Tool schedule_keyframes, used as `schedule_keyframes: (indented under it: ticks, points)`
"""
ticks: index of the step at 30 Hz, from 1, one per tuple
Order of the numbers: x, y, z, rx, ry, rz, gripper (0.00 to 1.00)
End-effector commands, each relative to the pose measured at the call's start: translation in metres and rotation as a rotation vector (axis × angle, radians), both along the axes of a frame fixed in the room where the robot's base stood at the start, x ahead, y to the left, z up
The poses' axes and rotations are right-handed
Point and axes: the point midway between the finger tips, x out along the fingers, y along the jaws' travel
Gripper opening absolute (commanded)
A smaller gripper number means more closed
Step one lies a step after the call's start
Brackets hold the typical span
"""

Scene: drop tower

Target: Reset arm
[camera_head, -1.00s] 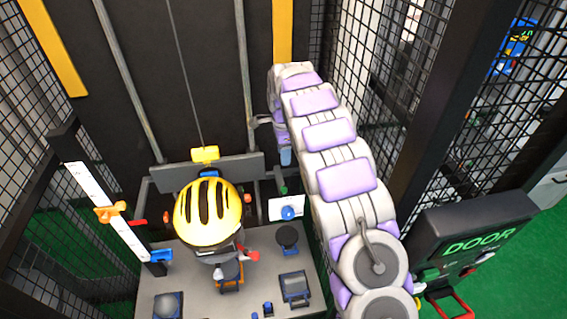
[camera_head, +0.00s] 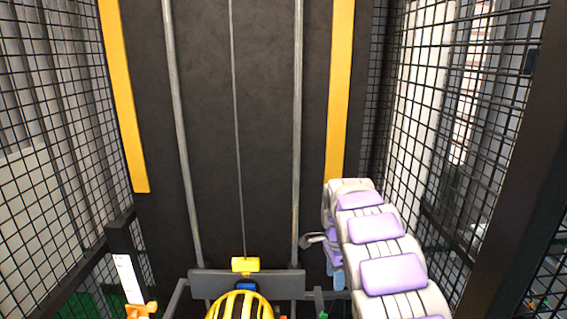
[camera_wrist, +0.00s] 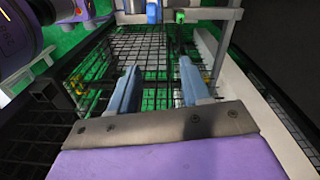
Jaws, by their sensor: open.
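My arm, white with purple pads, reaches up from the lower right in the head view. My gripper (camera_head: 335,270) is at its far end, pointing down in front of the dark back panel, partly hidden by the arm. In the wrist view my gripper (camera_wrist: 157,82) shows two blue fingers spread apart with nothing between them. Black mesh and green floor show beyond the fingers.
A white scale with an orange marker (camera_head: 140,310) stands at left. Mesh walls (camera_head: 45,150) close both sides.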

Motion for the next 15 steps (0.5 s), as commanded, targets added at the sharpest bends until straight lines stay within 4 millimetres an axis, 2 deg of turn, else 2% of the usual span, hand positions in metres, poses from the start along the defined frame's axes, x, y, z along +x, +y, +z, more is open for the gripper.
schedule_keyframes:
  ticks: [6,15]
  points:
    - [-0.044,-0.007,0.022,-0.011,0.016,0.137,0.47]
    - [-0.113,-0.012,0.041,-0.010,0.049,0.336,0.47]
